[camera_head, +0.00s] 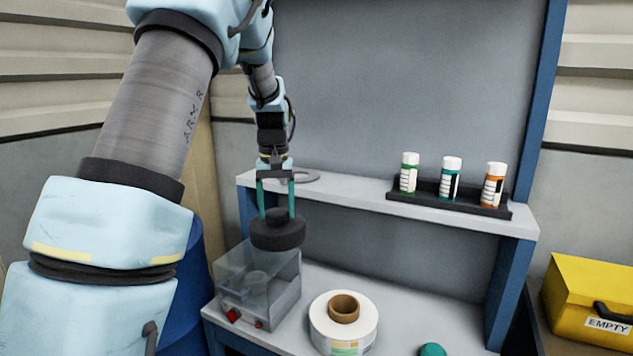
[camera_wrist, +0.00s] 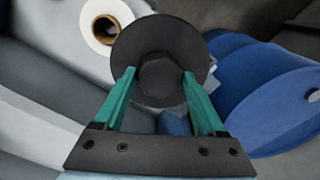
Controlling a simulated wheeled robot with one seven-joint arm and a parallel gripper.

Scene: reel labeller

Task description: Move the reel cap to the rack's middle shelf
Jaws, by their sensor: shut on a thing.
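The reel cap (camera_head: 277,238) is a dark round disc with a raised knob on top. My gripper (camera_head: 277,214) points down with its teal fingers closed on the knob. The cap appears level, in front of the rack's shelf and over the clear-sided box. In the wrist view the cap (camera_wrist: 192,42) lies flat across my gripper (camera_wrist: 158,76), with a finger on each side of its six-sided knob. The rack's pale shelf (camera_head: 345,200) runs behind the cap, with a flat grey ring (camera_head: 303,177) at its left. My gripper partly hides that end.
A dark holder (camera_head: 447,203) with three capped bottles fills the shelf's right part. A white roll (camera_head: 345,330) with a brown core stands on the bench below, right of the clear box (camera_head: 258,283). A blue drum (camera_wrist: 265,95) and a yellow box (camera_head: 590,290) flank the bench.

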